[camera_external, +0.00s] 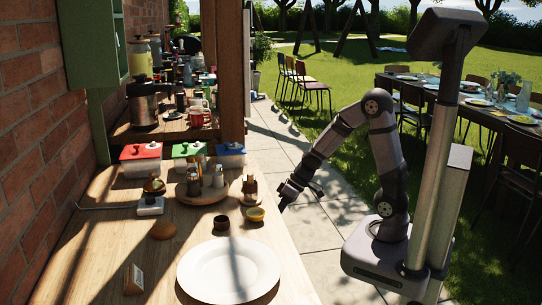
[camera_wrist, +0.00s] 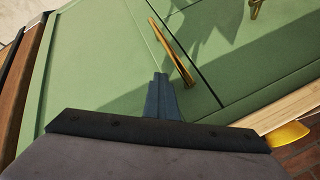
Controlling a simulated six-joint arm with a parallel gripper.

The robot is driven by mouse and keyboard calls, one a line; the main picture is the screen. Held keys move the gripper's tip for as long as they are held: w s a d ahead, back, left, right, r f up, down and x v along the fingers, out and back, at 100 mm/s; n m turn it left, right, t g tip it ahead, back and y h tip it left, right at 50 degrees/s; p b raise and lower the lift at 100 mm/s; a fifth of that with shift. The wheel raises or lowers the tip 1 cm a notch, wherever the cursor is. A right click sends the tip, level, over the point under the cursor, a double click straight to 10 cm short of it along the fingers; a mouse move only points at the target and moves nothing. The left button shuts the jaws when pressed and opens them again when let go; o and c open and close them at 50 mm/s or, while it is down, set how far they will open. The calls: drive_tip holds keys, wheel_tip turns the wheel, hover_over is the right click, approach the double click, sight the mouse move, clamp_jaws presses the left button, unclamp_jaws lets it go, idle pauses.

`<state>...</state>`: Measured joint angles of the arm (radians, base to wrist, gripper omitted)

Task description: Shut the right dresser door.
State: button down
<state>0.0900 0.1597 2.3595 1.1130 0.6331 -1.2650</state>
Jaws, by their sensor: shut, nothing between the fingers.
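The green dresser front fills much of the wrist view. Its panel on the left, apparently the right door (camera_wrist: 95,70), carries a slanting brass handle (camera_wrist: 173,52). A narrow dark line runs between this panel and the green panel (camera_wrist: 235,60) beside it; I cannot tell how far the door stands open. My gripper (camera_wrist: 161,78) is shut and empty, its tip over the green panel near the lower end of the handle. Contact cannot be judged. In the external view my gripper (camera_external: 289,194) is just right of the wooden counter's edge; the dresser front is hidden there.
A wooden post (camera_external: 230,70) rises behind. Paving (camera_external: 310,225) beside the counter is open. A second brass handle (camera_wrist: 256,8) is near the wrist view's top.

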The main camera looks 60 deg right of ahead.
drive_tip(key=shift+w+a+r, duration=0.2)
drive_tip(key=shift+w+a, duration=0.05)
idle(0.4)
drive_tip(key=s+d+r+p, duration=0.1)
drive_tip(key=s+d+r, duration=0.3)
drive_tip(key=s+r, duration=0.3)
drive_tip(key=shift+s+r, duration=0.3)
drive_tip(key=shift+s, duration=0.85)
